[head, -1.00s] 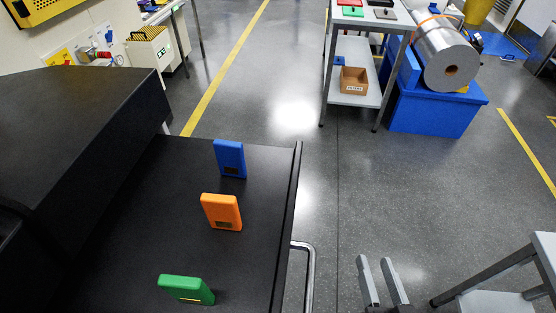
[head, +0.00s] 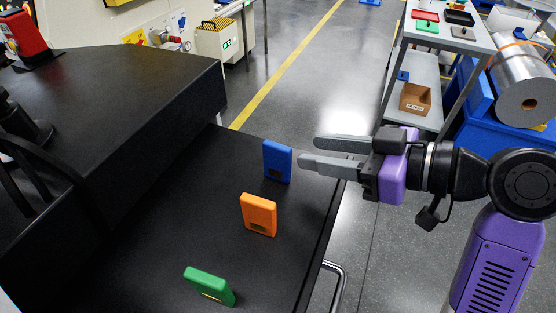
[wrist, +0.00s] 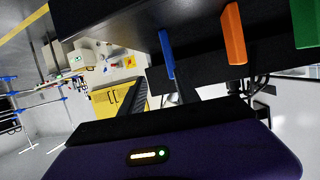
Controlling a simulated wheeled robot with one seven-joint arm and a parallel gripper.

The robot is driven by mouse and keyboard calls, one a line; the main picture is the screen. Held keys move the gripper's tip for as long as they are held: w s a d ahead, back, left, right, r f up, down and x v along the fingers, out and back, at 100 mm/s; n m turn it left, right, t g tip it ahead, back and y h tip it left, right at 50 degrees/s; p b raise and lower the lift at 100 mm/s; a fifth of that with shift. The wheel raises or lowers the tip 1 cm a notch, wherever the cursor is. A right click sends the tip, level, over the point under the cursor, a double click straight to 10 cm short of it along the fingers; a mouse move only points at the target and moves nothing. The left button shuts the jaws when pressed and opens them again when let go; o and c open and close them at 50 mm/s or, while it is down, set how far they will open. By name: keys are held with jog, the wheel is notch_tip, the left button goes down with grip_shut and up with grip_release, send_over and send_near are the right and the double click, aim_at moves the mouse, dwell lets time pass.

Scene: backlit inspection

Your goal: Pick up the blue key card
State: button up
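The blue key card (head: 277,161) stands upright on the black surface (head: 170,215), close to its far end. It also shows in the wrist view (wrist: 166,53), beyond my fingers and roughly in line with the gap between them. My gripper (head: 309,151) is open and empty, its two fingers pointing left towards the card. In the head view the fingertips are just right of the card, and a small gap seems to separate them from it. No part of the card is clearly hidden.
An orange card (head: 259,215) and a green card (head: 210,286) stand nearer on the same surface. A raised black block (head: 120,95) rises to the left. A metal handle (head: 340,285) sticks out at the right edge. A cart (head: 440,65) stands beyond, with clear floor between.

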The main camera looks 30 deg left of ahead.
aim_at(291, 155)
jog(key=shift+s+a+r+n+g, duration=0.15)
jog(key=shift+s+r+n+g, duration=0.1)
jog(key=shift+s+n+g, duration=0.45)
jog(key=shift+h, duration=0.3)
jog(key=p+x, duration=0.1)
jog(key=x, duration=0.6)
jog(key=shift+a+f, duration=0.1)
jog(key=shift+a, duration=0.15)
grip_shut()
